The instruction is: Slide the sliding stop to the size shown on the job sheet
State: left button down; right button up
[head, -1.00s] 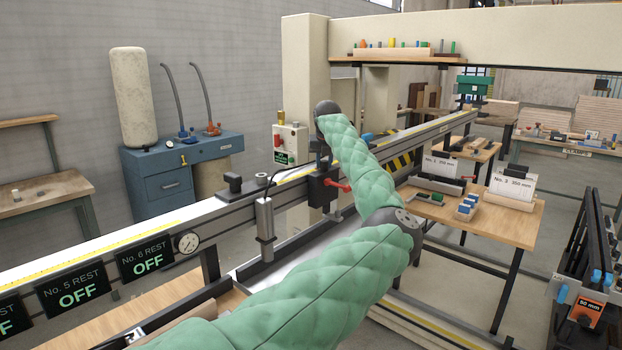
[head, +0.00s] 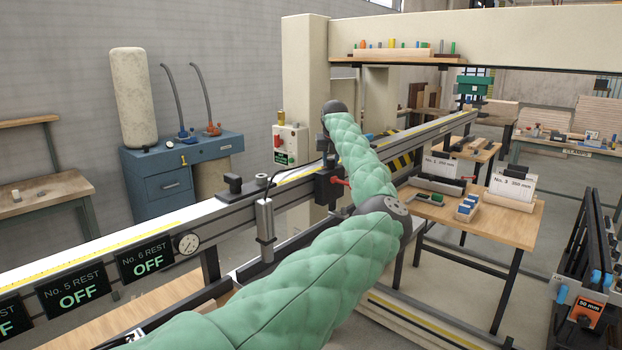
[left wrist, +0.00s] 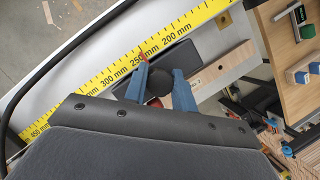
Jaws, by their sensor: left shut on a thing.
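The sliding stop (head: 328,187), a dark block with a red lever, sits on the long rail (head: 230,222) in the head view. My left arm reaches over to it, and its gripper is mostly hidden there behind my wrist. In the left wrist view the blue fingers of my left gripper (left wrist: 160,88) are shut on the stop's dark round knob (left wrist: 158,86). A red pointer (left wrist: 143,57) lies over the yellow scale (left wrist: 104,80), close to the 250 mm label. Job sheet cards (head: 513,190) stand on the wooden table; their sizes are too small to read surely. My right gripper is out of view.
A dial gauge (head: 187,244) and OFF signs (head: 146,259) line the rail's near side. A grey cylinder (head: 265,222) stands beside the rail. The wooden table (head: 490,222) holds small blocks at the right. A rack with a 50 mm tag (head: 588,305) stands at far right.

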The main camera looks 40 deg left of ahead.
pick_arm(q)
jog(key=c, duration=1.1)
grip_release()
jog(key=shift+c, duration=0.2)
jog(key=shift+r, duration=0.1)
jog(key=shift+v, duration=2.95)
jog(key=shift+d, duration=0.1)
